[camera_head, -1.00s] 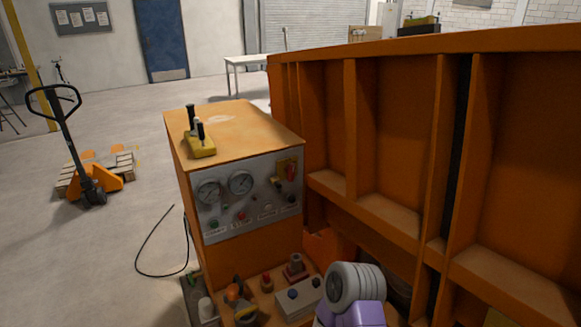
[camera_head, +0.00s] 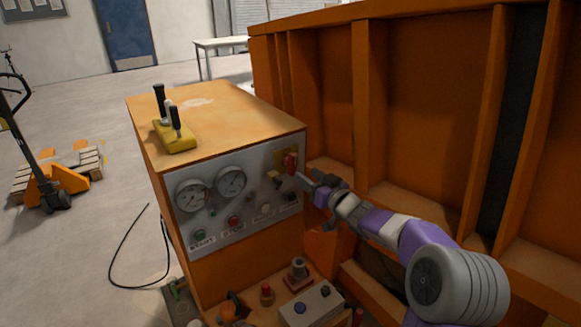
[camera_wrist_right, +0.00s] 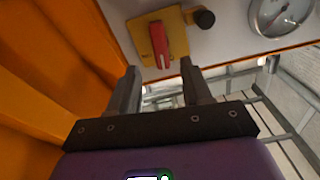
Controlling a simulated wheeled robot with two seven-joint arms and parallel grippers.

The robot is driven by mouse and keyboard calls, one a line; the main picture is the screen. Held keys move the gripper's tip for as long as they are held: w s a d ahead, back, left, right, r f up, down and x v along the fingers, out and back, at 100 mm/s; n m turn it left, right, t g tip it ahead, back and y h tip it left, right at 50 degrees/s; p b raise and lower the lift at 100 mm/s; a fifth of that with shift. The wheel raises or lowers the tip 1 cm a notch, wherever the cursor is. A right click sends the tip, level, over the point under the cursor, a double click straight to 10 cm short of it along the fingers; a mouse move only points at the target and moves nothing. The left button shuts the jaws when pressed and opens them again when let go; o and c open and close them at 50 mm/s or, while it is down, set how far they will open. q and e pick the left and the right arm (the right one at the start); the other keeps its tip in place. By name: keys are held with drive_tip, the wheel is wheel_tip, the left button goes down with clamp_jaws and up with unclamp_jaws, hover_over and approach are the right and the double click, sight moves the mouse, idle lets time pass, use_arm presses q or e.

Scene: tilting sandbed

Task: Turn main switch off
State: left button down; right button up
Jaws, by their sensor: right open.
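The main switch, a red handle on a yellow plate (camera_head: 291,163), is at the upper right of the grey control panel (camera_head: 240,198). The red handle also shows in the right wrist view (camera_wrist_right: 160,47), on its yellow plate, just beyond the fingertips. My right gripper (camera_head: 301,181) is close in front of the switch, near its lower right. In the right wrist view its two fingers (camera_wrist_right: 158,80) are apart with nothing between them, and the handle lies ahead of the gap. Whether a finger touches the handle is unclear. My left gripper is not in view.
Gauges, buttons and a dark knob (camera_wrist_right: 204,18) sit beside the switch on the panel. A yellow lever block (camera_head: 176,136) stands on the orange cabinet. The orange ribbed wall (camera_head: 420,110) rises close to the right. A lower shelf holds small parts and a switch box (camera_head: 311,306).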

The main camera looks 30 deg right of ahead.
sight(295, 165)
drive_tip(key=shift+w+a, duration=0.15)
drive_tip(key=shift+w, duration=1.6)
drive_tip(key=shift+w+a, duration=0.15)
drive_tip(key=shift+w, duration=1.6)
drive_tip(key=shift+c, duration=0.5)
